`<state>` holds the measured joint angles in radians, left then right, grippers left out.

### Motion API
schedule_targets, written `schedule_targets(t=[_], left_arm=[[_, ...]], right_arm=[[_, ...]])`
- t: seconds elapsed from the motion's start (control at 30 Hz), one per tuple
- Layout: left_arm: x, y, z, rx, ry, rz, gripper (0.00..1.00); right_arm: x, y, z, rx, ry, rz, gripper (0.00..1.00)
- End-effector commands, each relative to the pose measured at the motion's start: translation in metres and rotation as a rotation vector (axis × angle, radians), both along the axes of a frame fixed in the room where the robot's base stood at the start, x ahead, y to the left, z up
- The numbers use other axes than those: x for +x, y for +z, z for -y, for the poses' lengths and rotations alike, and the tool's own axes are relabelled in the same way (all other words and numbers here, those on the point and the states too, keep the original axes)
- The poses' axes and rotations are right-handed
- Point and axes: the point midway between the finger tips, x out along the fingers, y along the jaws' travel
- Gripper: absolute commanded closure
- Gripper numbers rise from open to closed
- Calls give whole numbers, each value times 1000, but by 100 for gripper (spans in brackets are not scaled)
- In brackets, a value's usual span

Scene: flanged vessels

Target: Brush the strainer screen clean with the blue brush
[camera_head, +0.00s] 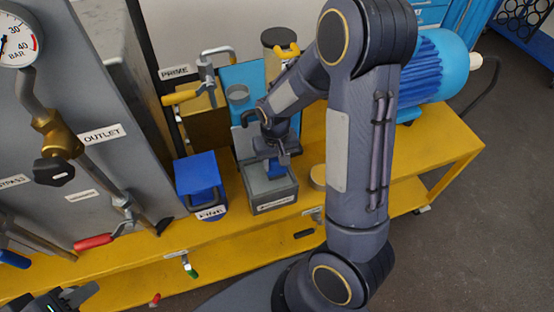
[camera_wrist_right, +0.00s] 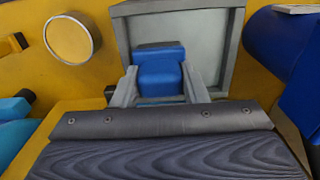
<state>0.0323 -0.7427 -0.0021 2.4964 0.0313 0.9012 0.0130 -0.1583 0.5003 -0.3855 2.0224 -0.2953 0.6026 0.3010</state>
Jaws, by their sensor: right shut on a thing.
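My right gripper (camera_head: 279,158) reaches down over an open grey box (camera_head: 272,205) on the yellow bench. It is shut on the blue brush (camera_wrist_right: 160,75), whose blue block shows between the two grey fingers in the right wrist view. In the head view the brush (camera_head: 274,168) shows below the fingers, within the box's outline. I cannot tell whether it touches the box floor. I cannot make out the strainer screen in either view. My left gripper (camera_head: 68,298) is at the bottom left corner, partly cut off, away from the bench top, and its opening is unclear.
A blue box (camera_head: 198,178) stands just left of the grey box. A round tan disc (camera_head: 318,177) lies to its right. Valves and a yellow-handled pipe (camera_head: 195,93) stand behind. A blue motor (camera_head: 432,68) is at the right. The panel with a gauge (camera_head: 17,40) fills the left.

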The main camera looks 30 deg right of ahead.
Motion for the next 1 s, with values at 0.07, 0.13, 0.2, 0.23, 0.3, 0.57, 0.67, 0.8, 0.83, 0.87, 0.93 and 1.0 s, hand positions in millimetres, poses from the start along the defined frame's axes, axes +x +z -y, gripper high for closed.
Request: schedule_targets(t=[0.07,0.13,0.2,0.23,0.3,0.57,0.67,0.8,0.83,0.87,0.93,1.0], left_arm=[[0,0,0,0,0,0,64],[0,1,0,0,0,0,64],[0,1,0,0,0,0,64],[0,1,0,0,0,0,64],[0,1,0,0,0,0,64],[0,1,0,0,0,0,64],[0,1,0,0,0,0,64],[0,2,0,0,0,0,64],[0,2,0,0,0,0,64],[0,2,0,0,0,0,64],[0,3,0,0,0,0,64],[0,3,0,0,0,0,64]], right_arm=[[0,-2,-11,3,7,-8,78],[1,-1,-17,3,7,-7,78],[2,-1,-21,3,6,-7,78],[2,-1,-22,3,5,-7,78],[2,-1,-22,3,4,-5,78],[3,0,-24,3,5,-4,78],[5,0,-29,3,7,-3,78],[9,2,-42,3,8,-2,78],[10,2,-45,3,8,-2,78],[11,2,-47,3,7,-2,78],[12,2,-51,3,6,-2,78],[12,2,-52,3,4,-2,78]])
